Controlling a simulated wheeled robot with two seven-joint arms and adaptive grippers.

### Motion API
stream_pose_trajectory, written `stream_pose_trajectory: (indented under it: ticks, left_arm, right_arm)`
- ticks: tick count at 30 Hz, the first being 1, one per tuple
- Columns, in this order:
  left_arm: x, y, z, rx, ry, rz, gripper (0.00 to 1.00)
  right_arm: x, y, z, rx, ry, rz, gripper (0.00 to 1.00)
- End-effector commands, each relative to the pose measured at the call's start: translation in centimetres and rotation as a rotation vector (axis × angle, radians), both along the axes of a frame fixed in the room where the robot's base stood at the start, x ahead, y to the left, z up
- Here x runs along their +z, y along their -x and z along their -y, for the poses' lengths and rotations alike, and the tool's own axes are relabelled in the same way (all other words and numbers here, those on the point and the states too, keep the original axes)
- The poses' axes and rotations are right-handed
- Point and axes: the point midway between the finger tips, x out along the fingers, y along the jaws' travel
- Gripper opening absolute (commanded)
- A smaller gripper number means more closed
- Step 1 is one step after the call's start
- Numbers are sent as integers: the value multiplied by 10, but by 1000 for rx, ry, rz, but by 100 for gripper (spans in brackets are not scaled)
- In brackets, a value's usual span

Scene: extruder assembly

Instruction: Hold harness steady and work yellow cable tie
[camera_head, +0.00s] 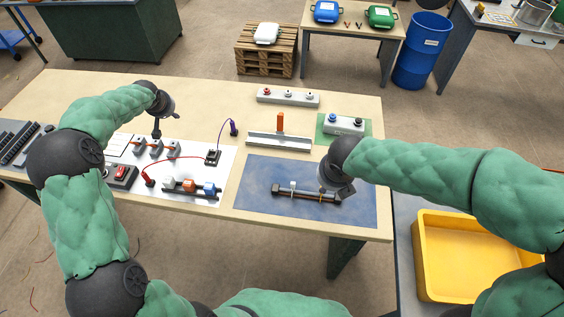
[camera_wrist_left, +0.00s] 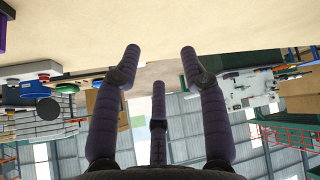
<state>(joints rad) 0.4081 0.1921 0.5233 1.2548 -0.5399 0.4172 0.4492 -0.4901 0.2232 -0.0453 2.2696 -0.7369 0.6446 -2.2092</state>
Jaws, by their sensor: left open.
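The harness (camera_head: 275,190) is a dark bundle lying across the blue mat (camera_head: 262,172). A white tie (camera_head: 293,187) wraps it near its middle. A thin yellow cable tie (camera_head: 320,197) is around it toward the right end. My right gripper (camera_head: 345,192) is just above and right of the yellow tie. Its fingers are too small and foreshortened to tell open from shut, or whether they touch. My left gripper (camera_head: 156,133) is far left, over the white panel's back edge, away from the harness. In the left wrist view its fingers (camera_wrist_left: 160,70) are spread and empty.
The white panel (camera_head: 215,178) carries orange-topped blocks, a red switch and cables. A grey channel with an orange upright piece (camera_head: 280,123) stands behind the mat. A button box (camera_head: 344,124) is at right rear. A yellow bin (camera_head: 425,270) is beside the table. The mat's left part is clear.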

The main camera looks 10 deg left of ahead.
Motion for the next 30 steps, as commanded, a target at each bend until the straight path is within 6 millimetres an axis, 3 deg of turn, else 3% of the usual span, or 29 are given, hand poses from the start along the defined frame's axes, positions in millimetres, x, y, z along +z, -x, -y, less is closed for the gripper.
stream_pose_trajectory:
  ticks: [1, 8, 14, 18, 24, 30]
  left_arm:
    - [0, -4, 28, -31, 18, -21, 43]
    - [-1, -1, 146, -152, 88, -146, 43]
    - [1, 23, 245, -264, 122, -273, 43]
    - [5, 52, 310, -345, 127, -370, 43]
    - [13, 106, 389, -454, 103, -512, 43]
    - [19, 150, 433, -525, 66, -615, 43]
  right_arm:
    - [0, 0, 0, 0, 0, 0, 39]
    - [0, 0, 0, 0, 0, 0, 39]
    - [0, 0, 0, 0, 0, 0, 39]
    - [0, 0, 0, 0, 0, 0, 39]
    - [0, 0, 0, 0, 0, 0, 39]
    - [0, 0, 0, 0, 0, 0, 39]
